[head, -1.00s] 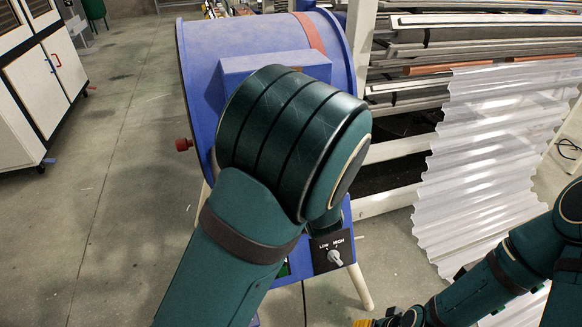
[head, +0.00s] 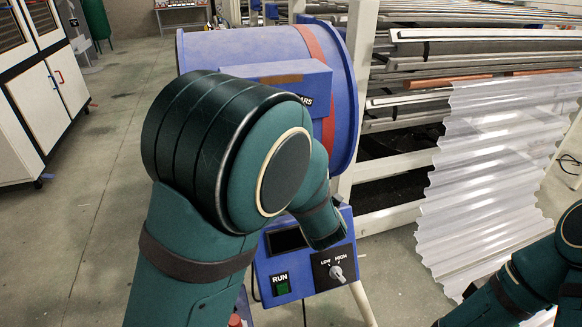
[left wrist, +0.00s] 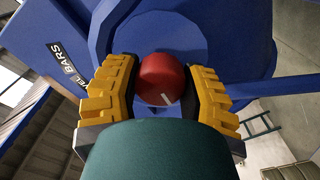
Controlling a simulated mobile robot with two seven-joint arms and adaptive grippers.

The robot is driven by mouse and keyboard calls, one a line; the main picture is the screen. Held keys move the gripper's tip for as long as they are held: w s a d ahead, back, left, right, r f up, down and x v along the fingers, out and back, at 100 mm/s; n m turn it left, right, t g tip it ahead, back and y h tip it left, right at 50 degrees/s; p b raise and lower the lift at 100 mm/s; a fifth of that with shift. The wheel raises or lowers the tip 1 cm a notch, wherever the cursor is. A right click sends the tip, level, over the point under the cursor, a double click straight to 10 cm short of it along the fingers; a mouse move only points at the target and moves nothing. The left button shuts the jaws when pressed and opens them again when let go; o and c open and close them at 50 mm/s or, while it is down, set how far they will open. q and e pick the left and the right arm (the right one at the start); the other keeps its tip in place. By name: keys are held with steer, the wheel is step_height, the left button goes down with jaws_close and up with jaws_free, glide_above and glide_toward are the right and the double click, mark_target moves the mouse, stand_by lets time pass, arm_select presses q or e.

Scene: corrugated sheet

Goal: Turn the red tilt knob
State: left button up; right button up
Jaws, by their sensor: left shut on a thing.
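The red tilt knob (left wrist: 163,78) is round, with a white mark near its lower edge in the left wrist view. It sits on a round blue hub of the machine. My left gripper (left wrist: 161,70) has its yellow fingers on both sides of the knob and is shut on it. In the head view my left arm hides that gripper and the place where it holds. The blue drum machine (head: 220,52) stands behind the arm. My right arm shows at the lower right of the head view, but its gripper is out of frame.
A control panel with a green RUN button (head: 282,287) and a LOW/HIGH dial (head: 337,272) is on the machine's front. Clear corrugated sheet (head: 495,170) hangs from the rack (head: 470,62) at right. A white cabinet (head: 48,85) stands left; the floor between is clear.

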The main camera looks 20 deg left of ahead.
arm_select(q)
steer(key=o, duration=1.2)
steer(key=shift+a+r, duration=0.1)
steer(key=shift+s+d, duration=0.3)
steer(key=shift+d, duration=0.05)
steer(key=v, duration=1.1)
